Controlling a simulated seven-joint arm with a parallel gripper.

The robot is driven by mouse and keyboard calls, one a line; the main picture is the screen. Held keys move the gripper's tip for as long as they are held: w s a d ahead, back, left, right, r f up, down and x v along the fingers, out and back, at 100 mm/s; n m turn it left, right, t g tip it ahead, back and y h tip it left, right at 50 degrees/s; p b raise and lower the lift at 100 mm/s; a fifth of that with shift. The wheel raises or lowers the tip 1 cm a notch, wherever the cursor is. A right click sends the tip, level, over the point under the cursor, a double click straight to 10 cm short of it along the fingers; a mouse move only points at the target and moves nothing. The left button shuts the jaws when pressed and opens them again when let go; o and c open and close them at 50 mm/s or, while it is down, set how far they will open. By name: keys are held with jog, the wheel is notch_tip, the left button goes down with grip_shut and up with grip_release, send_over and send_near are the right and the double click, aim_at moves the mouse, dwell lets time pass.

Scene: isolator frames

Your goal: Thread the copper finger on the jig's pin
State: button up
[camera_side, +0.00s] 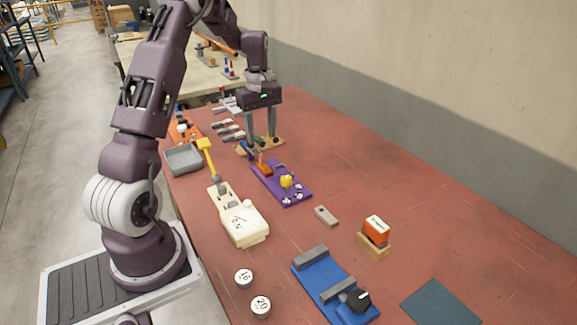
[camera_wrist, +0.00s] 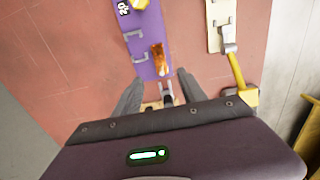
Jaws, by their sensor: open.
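A copper-orange piece (camera_side: 264,169) stands at the far end of a purple board (camera_side: 296,197). It also shows in the wrist view (camera_wrist: 158,57), just beyond my fingertips; I cannot tell for sure that it is the copper finger. My gripper (camera_side: 261,140) points down over a small wooden base (camera_side: 274,143) behind the purple board. In the wrist view my gripper (camera_wrist: 158,92) has its fingers wide apart. A small dark and grey part (camera_wrist: 168,93) shows between them, not held. The jig's pin cannot be made out; my gripper hides part of the wooden base.
A cream device (camera_side: 238,218) with a yellow lever (camera_side: 207,156) and a grey tray (camera_side: 183,159) stand to the left. A blue fixture (camera_side: 336,287), orange block (camera_side: 376,229) and grey bar (camera_side: 326,216) lie nearer.

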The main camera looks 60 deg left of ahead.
jog(key=d, duration=0.7)
jog(key=w+d, duration=0.1)
jog(key=d, duration=0.3)
jog(key=shift+w+d+r, duration=0.1)
jog(key=shift+d, duration=0.25)
send_over(301, 229)
jog(key=f, duration=0.2)
notch_tip(301, 229, down, 10)
jog(key=shift+r, duration=0.15)
jog(key=s+d+r+m, duration=0.1)
jog(key=r+m, duration=0.1)
jog(key=r, duration=0.4)
jog(key=s+d+r+m+t, duration=0.1)
jog(key=s+r+m, duration=0.1)
jog(key=r, duration=0.5)
jog(key=s+d+r+m+t, duration=0.1)
jog(key=s+r+m, duration=0.1)
jog(key=r, duration=0.4)
jog(key=shift+s+d+r+m, duration=0.2)
jog(key=shift+d+m, duration=0.1)
jog(key=shift+m, duration=0.4)
